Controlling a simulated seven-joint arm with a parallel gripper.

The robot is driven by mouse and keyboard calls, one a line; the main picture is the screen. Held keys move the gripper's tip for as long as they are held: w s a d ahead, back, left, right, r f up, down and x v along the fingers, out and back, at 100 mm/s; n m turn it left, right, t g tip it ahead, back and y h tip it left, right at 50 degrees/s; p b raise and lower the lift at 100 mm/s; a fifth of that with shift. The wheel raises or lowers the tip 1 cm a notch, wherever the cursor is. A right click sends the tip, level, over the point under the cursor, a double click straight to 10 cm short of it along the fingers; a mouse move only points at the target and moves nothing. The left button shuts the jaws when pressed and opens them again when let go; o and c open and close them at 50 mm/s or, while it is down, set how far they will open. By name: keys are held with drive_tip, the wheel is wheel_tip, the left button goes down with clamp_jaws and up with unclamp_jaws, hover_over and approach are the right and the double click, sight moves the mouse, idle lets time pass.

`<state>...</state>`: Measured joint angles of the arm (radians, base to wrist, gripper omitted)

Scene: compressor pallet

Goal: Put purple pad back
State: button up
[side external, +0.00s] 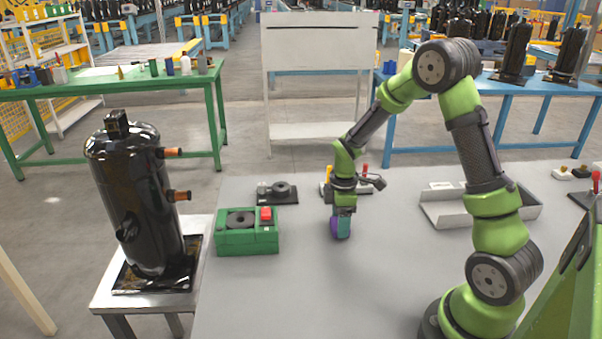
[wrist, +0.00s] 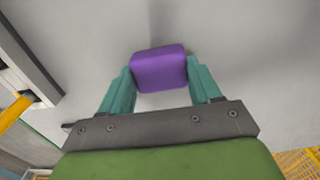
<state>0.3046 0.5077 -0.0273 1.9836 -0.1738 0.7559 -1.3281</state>
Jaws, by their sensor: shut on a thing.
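The purple pad (wrist: 160,68) is a small rounded block between the two teal fingers of my gripper (wrist: 160,88) in the wrist view. My gripper is shut on it, with a finger against each side. In the side external view my gripper (side external: 341,228) points down over the grey table, and the purple pad shows at the fingertips. Whether the pad touches the table or hangs just above it, I cannot tell.
A green box (side external: 247,241) with a black round part and a red block stands left of my gripper. A black fixture (side external: 277,193) lies behind it. A grey tray (side external: 452,213) is at right. A black compressor (side external: 138,205) stands on a side stand. The table's front middle is clear.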

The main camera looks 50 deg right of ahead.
drive_tip(key=shift+f, duration=0.15)
drive_tip(key=o, duration=1)
wheel_tip(320, 180, up, 12)
drive_tip(key=shift+s+a+r+m+t+y, duration=0.35)
drive_tip(key=shift+s+a+r+m+t, duration=0.85)
drive_tip(key=shift+s+a+r+m, duration=1.15)
drive_tip(key=shift+s+a+r+m+t+y, duration=0.3)
drive_tip(key=shift+s+a+r+m+t, duration=1)
drive_tip(key=shift+s+a+m, duration=1.15)
drive_tip(key=shift+s+a+r+m+t+y, duration=0.35)
drive_tip(key=shift+s+a+r+m+t, duration=0.75)
drive_tip(key=shift+s+a+r+m, duration=1.35)
